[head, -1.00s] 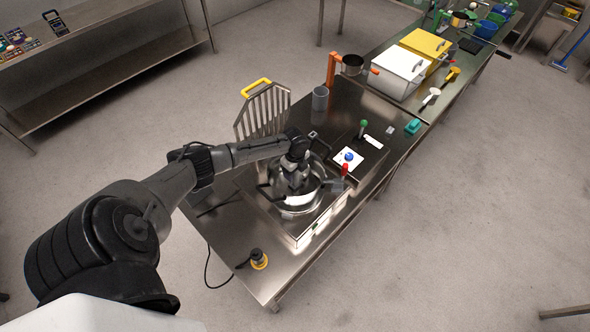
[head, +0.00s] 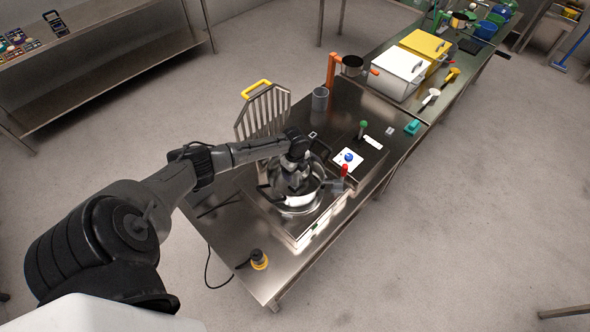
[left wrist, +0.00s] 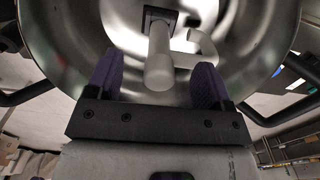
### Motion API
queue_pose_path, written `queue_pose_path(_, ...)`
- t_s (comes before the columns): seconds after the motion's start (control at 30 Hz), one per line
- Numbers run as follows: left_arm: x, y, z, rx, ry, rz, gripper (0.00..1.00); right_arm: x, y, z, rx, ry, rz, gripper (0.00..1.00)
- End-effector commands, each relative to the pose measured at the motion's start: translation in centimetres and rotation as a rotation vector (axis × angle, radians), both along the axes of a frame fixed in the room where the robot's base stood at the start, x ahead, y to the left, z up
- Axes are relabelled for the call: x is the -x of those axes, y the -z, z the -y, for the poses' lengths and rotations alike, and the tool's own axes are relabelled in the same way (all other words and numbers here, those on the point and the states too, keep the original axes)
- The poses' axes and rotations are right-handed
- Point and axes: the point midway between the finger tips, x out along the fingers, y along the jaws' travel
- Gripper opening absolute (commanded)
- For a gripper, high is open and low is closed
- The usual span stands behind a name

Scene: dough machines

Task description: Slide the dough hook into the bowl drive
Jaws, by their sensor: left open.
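The steel bowl (head: 300,201) sits on the machine at the near end of the steel table. My left gripper is over the bowl's opening, partly hiding its inside. In the left wrist view my left gripper (left wrist: 155,88) is open, with purple pads apart. A pale rounded rod (left wrist: 160,55), seemingly part of the dough hook, reaches between the pads with a dark square block at its far end. A pale curved piece (left wrist: 203,46) shows beside it. The bowl's shiny wall (left wrist: 255,50) surrounds them. I cannot tell whether the rod touches a pad. The bowl drive is not clearly visible.
A barred guard with a yellow handle (head: 256,88) stands beyond the bowl. A grey cup (head: 320,98), a panel with a blue knob (head: 348,158) and a red-topped knob (head: 345,169) are near. A black-and-yellow piece (head: 258,258) lies at the near corner. White and yellow bins stand farther back.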

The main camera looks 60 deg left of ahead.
Motion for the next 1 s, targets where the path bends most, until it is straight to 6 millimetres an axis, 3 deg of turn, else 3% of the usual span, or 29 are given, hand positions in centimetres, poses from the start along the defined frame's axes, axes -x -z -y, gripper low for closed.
queue_pose_path(1.0,0.0,-3.1,0.0,0.0,0.0,0.0,0.74,0.0,-2.9,-0.1,-0.003,0.002,0.0,0.43)
